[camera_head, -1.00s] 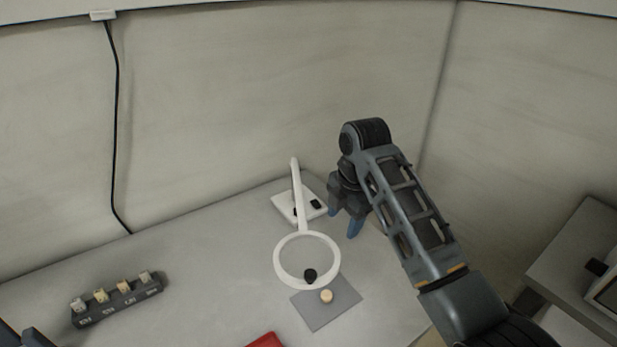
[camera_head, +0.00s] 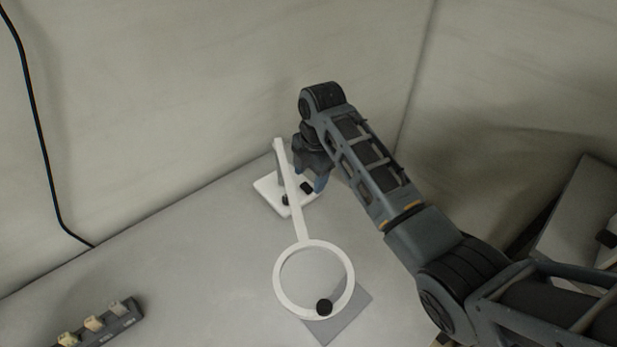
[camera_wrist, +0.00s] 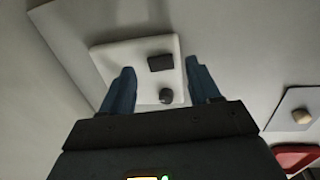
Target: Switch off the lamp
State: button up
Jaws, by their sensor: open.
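The white lamp (camera_head: 300,215) has a ring-shaped head on an arm that rises from a square white base (camera_head: 268,190). Two black parts sit on the base: a rectangular one (camera_wrist: 160,62) and a small round one (camera_wrist: 166,95). My gripper (camera_head: 308,184) is over the right side of the base. In the wrist view my gripper (camera_wrist: 160,85) is open, with its blue fingertips on either side of the black parts and nothing between them held. I cannot tell whether the fingertips touch the base. The lamp's ring looks white without a clear glow.
A grey mat (camera_head: 342,322) lies under the ring, with a black knob (camera_head: 324,307) at the ring's lower edge. In the wrist view a red object (camera_wrist: 296,158) and a tan piece (camera_wrist: 301,116) lie at right.

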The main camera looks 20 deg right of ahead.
aim_at(307, 188)
jog(key=shift+w+a+f, duration=0.1)
jog(key=shift+w+f, duration=0.05)
jog(key=shift+f, duration=1)
jog(key=c, duration=1)
jog(key=shift+w+g, duration=0.15)
jog(key=shift+g, duration=0.45)
jog(key=shift+c, duration=0.2)
jog(key=o, duration=1)
jog(key=shift+o, duration=0.2)
jog(key=shift+r, duration=0.1)
